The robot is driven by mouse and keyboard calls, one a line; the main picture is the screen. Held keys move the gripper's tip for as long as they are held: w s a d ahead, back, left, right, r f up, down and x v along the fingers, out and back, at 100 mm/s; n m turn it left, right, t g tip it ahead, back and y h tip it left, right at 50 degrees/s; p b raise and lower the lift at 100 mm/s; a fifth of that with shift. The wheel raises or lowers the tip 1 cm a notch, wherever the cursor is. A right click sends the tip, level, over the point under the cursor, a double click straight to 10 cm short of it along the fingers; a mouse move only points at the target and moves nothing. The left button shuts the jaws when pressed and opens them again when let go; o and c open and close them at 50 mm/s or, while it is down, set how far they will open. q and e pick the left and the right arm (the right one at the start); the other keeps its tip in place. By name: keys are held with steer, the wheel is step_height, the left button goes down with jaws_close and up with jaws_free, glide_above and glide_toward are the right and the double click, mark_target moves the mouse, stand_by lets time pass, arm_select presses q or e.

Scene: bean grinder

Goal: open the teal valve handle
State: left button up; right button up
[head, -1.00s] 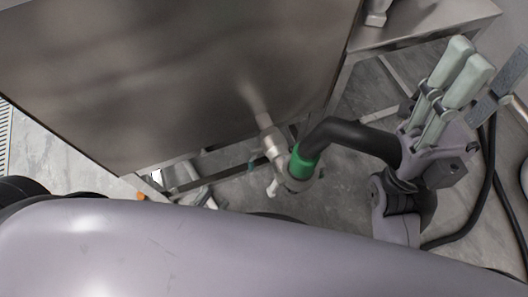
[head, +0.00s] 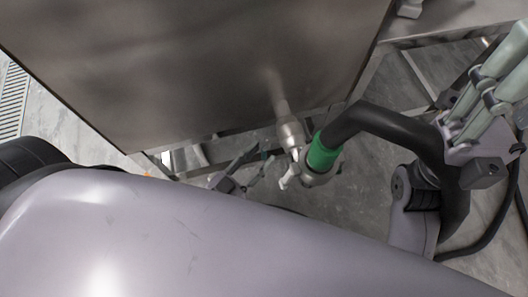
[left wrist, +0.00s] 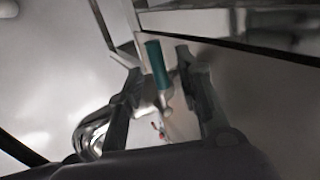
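The teal valve handle (left wrist: 158,64) stands between the two dark fingers of my left gripper (left wrist: 160,72) in the left wrist view. The fingers are apart, with visible gaps either side of the handle. In the head view my left gripper (head: 256,162) shows small beyond my large arm link, just left of the metal valve fitting (head: 291,135). The handle is mostly hidden or too small to make out clearly there.
A large steel tank (head: 200,70) fills the upper left. A green coupling (head: 323,152) joins the fitting to a thick black hose (head: 385,125). Metal frame legs stand below the tank.

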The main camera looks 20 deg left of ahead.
arm_select(q)
steer(key=shift+x, duration=1.1)
steer(key=shift+c, duration=0.6)
jaws_close()
